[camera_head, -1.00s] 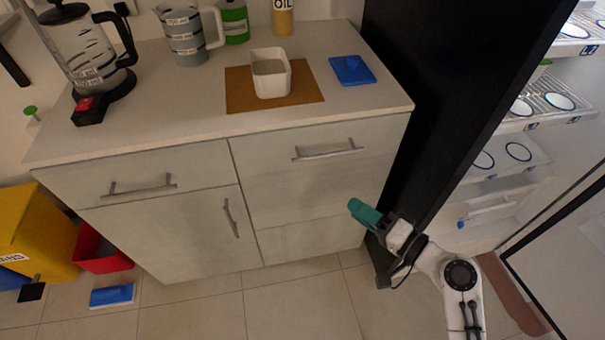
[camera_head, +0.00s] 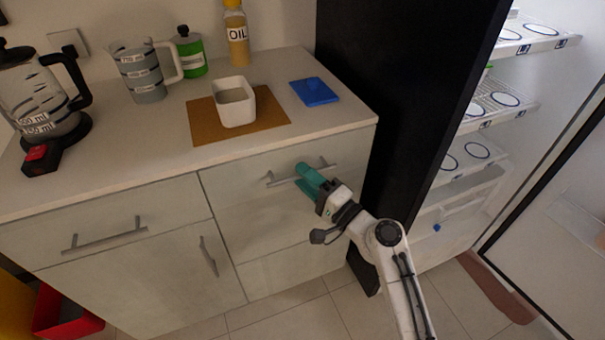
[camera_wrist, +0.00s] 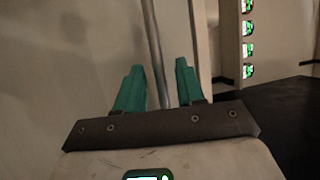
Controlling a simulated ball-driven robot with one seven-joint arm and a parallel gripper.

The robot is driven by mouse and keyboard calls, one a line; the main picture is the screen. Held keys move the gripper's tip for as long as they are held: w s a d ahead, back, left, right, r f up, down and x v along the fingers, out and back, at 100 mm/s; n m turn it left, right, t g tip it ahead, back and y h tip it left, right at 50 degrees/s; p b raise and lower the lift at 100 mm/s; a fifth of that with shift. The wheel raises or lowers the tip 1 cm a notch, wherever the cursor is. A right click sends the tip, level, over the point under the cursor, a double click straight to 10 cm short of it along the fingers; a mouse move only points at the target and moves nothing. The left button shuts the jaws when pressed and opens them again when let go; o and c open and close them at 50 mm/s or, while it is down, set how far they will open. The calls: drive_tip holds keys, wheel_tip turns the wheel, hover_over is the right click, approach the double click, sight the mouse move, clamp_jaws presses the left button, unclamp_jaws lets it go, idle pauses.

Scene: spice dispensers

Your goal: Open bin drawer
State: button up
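The drawer front (camera_head: 255,200) at the right of the cabinet is pale grey and looks flush with the cabinet. Its metal bar handle (camera_head: 284,181) runs across near the top, partly hidden by my gripper (camera_head: 309,178). In the wrist view the handle (camera_wrist: 153,35) runs upright between the two teal fingers of my gripper (camera_wrist: 158,75). The fingers stand apart with gaps on both sides of the bar. I cannot tell how deep the bar sits between them.
A black tall panel (camera_head: 375,110) stands right of the cabinet, beside an open white fridge with shelves (camera_head: 490,100). The countertop (camera_head: 160,135) holds a white container (camera_head: 235,112), a blue lid (camera_head: 314,92), jugs and bottles. A red bin (camera_head: 62,318) is at lower left. Tiled floor ahead is clear.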

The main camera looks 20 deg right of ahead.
drive_tip(key=shift+w+a+r, duration=0.1)
drive_tip(key=shift+w+a, duration=0.1)
drive_tip(key=shift+w, duration=0.3)
clamp_jaws()
idle(0.3)
